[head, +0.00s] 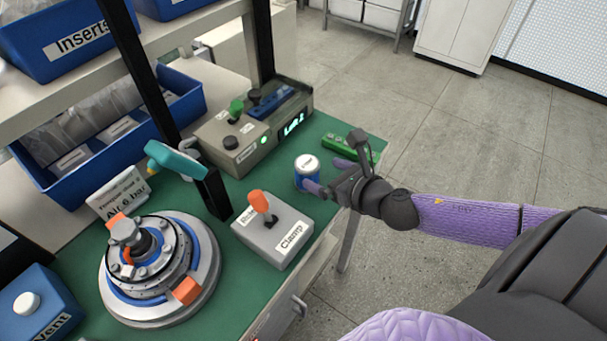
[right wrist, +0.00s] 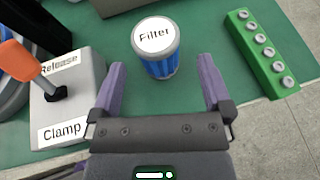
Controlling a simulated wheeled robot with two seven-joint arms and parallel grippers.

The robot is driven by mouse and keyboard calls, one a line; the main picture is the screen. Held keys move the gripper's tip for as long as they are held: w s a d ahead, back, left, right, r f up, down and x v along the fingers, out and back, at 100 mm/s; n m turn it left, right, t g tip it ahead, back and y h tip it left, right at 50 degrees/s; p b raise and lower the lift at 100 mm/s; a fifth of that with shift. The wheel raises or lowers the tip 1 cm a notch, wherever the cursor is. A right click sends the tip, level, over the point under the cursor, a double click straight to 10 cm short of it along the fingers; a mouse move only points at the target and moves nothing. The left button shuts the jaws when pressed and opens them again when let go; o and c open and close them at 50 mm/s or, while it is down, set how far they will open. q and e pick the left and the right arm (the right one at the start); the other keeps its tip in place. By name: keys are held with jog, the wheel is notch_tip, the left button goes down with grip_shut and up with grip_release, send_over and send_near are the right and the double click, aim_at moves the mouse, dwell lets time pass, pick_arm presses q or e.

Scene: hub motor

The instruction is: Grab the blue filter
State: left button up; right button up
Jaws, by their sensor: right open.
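The blue filter (head: 307,173) is a small upright cylinder with a white lid and blue ribbed side, standing on the green bench top near its right edge in the head view. In the right wrist view the filter (right wrist: 157,50) has "Filter" on its lid and stands just ahead of the fingertips. My right gripper (head: 327,177) reaches in from the right; its two purple fingers are apart. In the right wrist view the gripper (right wrist: 162,75) is open and empty, roughly lined up with the filter. My left gripper is not in view.
The clamp box (head: 273,240) with its orange lever stands left of the filter. A green block (right wrist: 267,52) with several round studs lies to the right. A control box (head: 235,140) stands behind, and the round hub motor fixture (head: 160,268) is farther left.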

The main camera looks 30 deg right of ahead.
aim_at(313, 168)
jog(key=x, duration=0.3)
jog(key=b+x, duration=0.1)
jog(key=x, duration=0.2)
jog(key=shift+w+a+r, duration=0.1)
jog(key=shift+a+r, duration=0.1)
jog(key=shift+r, duration=0.05)
jog(key=c, duration=1.3)
